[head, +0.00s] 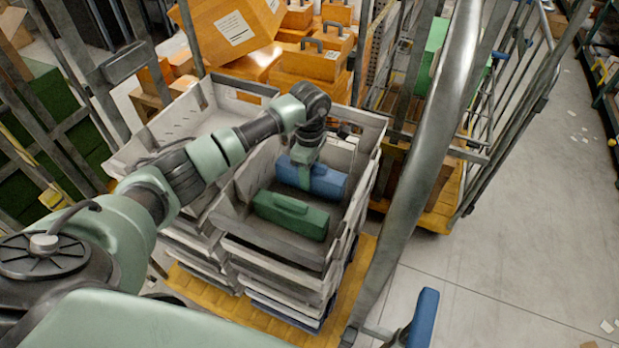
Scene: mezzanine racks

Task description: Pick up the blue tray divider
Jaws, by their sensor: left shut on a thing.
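The blue tray divider (328,183) appears as a long, rounded blue block inside a grey crate (327,252). It lies at the far side of a green case with a handle (290,216) in the same crate. My left gripper (304,176) reaches down into the crate from above and is shut on the blue piece near its left part. The fingertips are partly hidden by the wrist, and I cannot tell whether the piece is clear of the crate floor. My right gripper is not in view.
The crate tops a stack on a yellow base (352,270), beside another grey crate (178,118). A metal post (432,150) stands close on the right. Orange cases (310,62) are behind. A blue upright piece (424,316) shows at the bottom. The floor at right is mostly clear.

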